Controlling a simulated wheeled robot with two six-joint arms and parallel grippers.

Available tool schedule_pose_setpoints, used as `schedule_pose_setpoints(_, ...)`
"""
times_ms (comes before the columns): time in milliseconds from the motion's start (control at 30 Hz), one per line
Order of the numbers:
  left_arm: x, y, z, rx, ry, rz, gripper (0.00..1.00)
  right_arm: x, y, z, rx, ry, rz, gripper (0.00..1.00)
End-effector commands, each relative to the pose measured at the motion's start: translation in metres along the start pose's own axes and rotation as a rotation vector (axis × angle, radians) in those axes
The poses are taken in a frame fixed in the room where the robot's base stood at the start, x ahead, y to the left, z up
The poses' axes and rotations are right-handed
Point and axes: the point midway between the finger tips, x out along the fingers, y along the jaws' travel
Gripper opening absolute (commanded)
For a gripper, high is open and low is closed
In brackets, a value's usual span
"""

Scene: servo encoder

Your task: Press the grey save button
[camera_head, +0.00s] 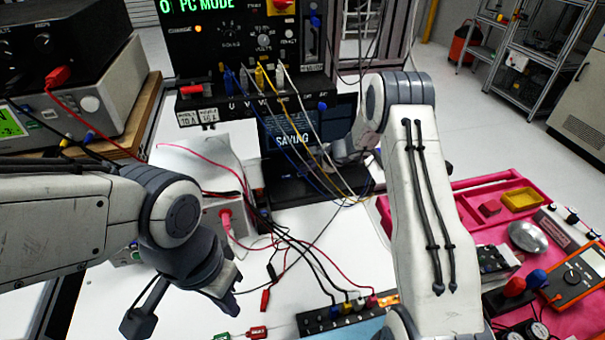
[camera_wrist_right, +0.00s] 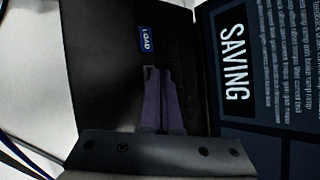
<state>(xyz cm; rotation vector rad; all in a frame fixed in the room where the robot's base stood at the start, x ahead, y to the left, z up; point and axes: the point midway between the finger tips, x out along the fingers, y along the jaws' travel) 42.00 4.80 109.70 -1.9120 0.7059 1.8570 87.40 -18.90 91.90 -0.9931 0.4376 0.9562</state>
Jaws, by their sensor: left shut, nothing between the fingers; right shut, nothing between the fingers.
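The dark device has a screen (camera_head: 292,142) that reads "SAVING"; the screen (camera_wrist_right: 234,62) also shows in the right wrist view. Its black panel (camera_wrist_right: 95,60) carries a blue button marked LOAD (camera_wrist_right: 146,40). I cannot make out the grey save button; the right fingers cover part of the panel. My right gripper (camera_wrist_right: 158,72) is shut and empty, its tips over the panel just below the LOAD button. Whether they touch it I cannot tell. In the head view the right arm partly hides the device. My left gripper (camera_head: 232,300) is shut and empty over the white table.
A black power unit (camera_head: 245,50) showing "PC MODE" stands behind the screen, with cables hanging in front. A terminal block (camera_head: 340,312) with leads lies on the table (camera_head: 180,310). A pink tray (camera_head: 480,215) with tools and an orange multimeter (camera_head: 575,278) is at right.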

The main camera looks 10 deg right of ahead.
Motion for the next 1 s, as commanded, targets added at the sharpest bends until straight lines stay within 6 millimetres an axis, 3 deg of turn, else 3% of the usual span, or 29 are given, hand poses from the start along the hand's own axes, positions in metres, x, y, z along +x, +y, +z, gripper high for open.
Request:
schedule_pose_setpoints(533,-0.005,0.0,0.0,0.0,0.0,0.0,0.0,-0.009,-0.007,0.007,0.0,0.0,-0.002,0.0)
schedule_pose_setpoints(1000,-0.034,0.002,-0.002,0.0,0.0,0.0,0.0,-0.041,-0.03,0.03,-0.001,-0.001,-0.002,0.0)
